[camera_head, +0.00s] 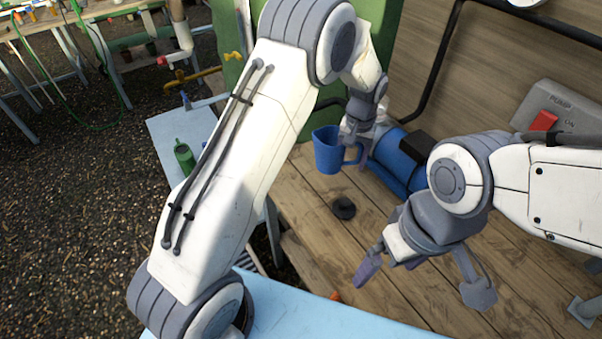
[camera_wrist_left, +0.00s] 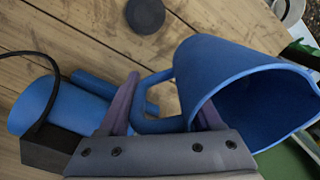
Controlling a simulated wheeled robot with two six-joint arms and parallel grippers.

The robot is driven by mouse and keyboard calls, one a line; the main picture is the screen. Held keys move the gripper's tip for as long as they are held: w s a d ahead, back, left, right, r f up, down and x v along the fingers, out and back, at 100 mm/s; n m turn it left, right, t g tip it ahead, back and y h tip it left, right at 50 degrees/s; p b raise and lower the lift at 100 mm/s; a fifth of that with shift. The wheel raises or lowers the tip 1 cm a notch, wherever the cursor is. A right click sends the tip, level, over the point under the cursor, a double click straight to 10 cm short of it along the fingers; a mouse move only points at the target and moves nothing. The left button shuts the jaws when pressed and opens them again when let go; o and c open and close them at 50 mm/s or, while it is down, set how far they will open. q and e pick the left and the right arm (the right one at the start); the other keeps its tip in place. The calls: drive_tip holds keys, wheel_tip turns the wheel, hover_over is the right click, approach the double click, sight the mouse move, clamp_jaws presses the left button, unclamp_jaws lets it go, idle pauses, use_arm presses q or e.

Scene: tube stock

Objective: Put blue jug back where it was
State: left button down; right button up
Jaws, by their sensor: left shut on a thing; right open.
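The blue jug (camera_head: 327,155) hangs by its handle from my left gripper (camera_head: 356,142), looking roughly upright in the head view. In the left wrist view, the jug (camera_wrist_left: 225,75) has its open mouth facing right, and the left gripper's purple fingers (camera_wrist_left: 165,112) are on both sides of its handle. The jug appears to be above the wooden bench (camera_head: 310,195); its exact height is unclear. My right gripper (camera_head: 423,280) is open and empty, over the bench's front part, with its fingers wide apart.
A blue pump (camera_head: 398,157) with a black box lies just right of the jug. A small black disc (camera_head: 343,208) is on the planks below it. A red pump switch (camera_head: 543,121) is on the wall.

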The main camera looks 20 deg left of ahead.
use_arm(q)
drive_tip(key=p, duration=0.3)
hover_over(315, 173)
wheel_tip(315, 173, down, 6)
drive_tip(key=shift+d+f, duration=0.15)
drive_tip(key=shift+f, duration=0.1)
drive_tip(key=shift+w+f, duration=0.1)
drive_tip(key=shift+f, duration=0.1)
wheel_tip(315, 173, down, 3)
drive_tip(key=shift+f+p, duration=0.1)
drive_tip(key=shift+p, duration=0.85)
drive_tip(key=shift+f, duration=0.35)
drive_tip(key=shift+f, duration=0.1)
drive_tip(key=shift+c, duration=0.3)
unclamp_jaws()
